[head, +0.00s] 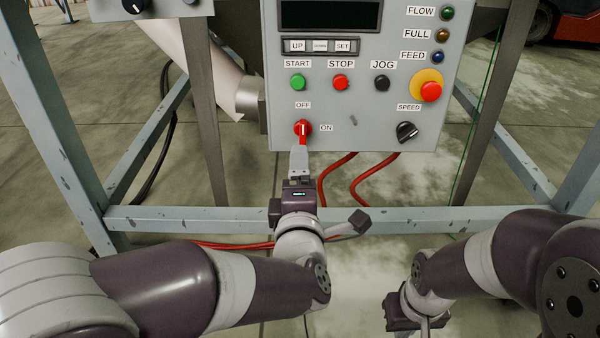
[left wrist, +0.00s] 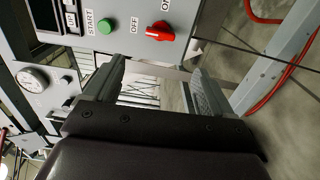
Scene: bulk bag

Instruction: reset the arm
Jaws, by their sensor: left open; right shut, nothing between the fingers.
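My left gripper (head: 299,158) is just below and in front of the red rotary knob (head: 302,128) on the grey control panel (head: 350,110). In the left wrist view its two fingers (left wrist: 158,82) stand apart with nothing between them, and the knob (left wrist: 160,31) shows beyond their tips. I cannot tell whether a finger touches the knob. The knob's pale mark points up toward the OFF label. My right gripper (head: 424,326) hangs low at the bottom right, shut and empty, well away from the panel; its tips are partly cut off.
The panel also carries a green START button (head: 298,82), a red STOP button (head: 340,82), a yellow-ringed red button (head: 431,92) and a black speed dial (head: 406,131). Red cables (head: 365,180) hang below. A grey frame crossbar (head: 420,219) runs behind my arms.

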